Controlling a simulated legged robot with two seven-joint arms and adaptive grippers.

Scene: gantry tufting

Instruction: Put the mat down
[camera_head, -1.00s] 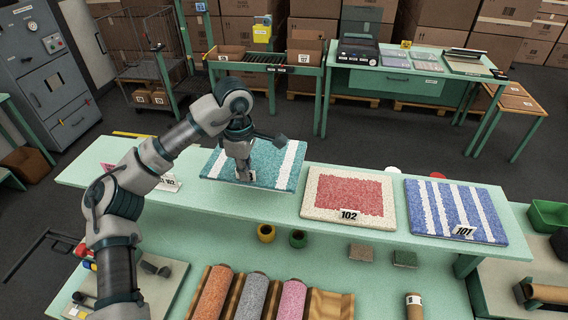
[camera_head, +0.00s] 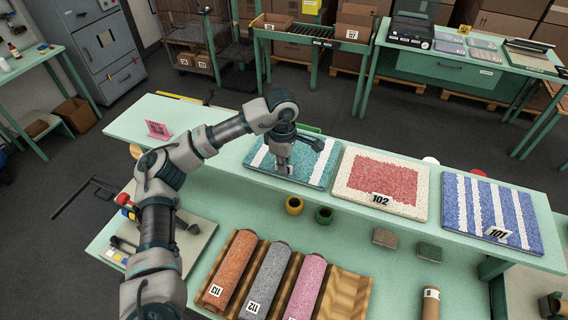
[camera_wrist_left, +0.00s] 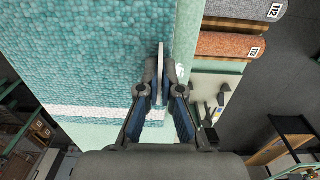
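The teal mat (camera_head: 310,163) with white stripes lies flat on the pale green shelf (camera_head: 225,150), left of the red-and-white mat; I see no clear gap under it. It fills the upper left of the left wrist view (camera_wrist_left: 90,60). My left gripper (camera_head: 284,168) points down at the mat's front edge. In the left wrist view its fingers (camera_wrist_left: 162,78) are close together around a thin pale piece at that edge, seen edge-on; the fingers hide part of it. My right gripper is in neither view.
The red-and-white mat (camera_head: 360,200), card 102, and the blue-and-white striped mat (camera_head: 480,215), card 101, lie to the right. Yarn rolls (camera_head: 232,265) and small pots (camera_head: 294,206) sit below the shelf's front.

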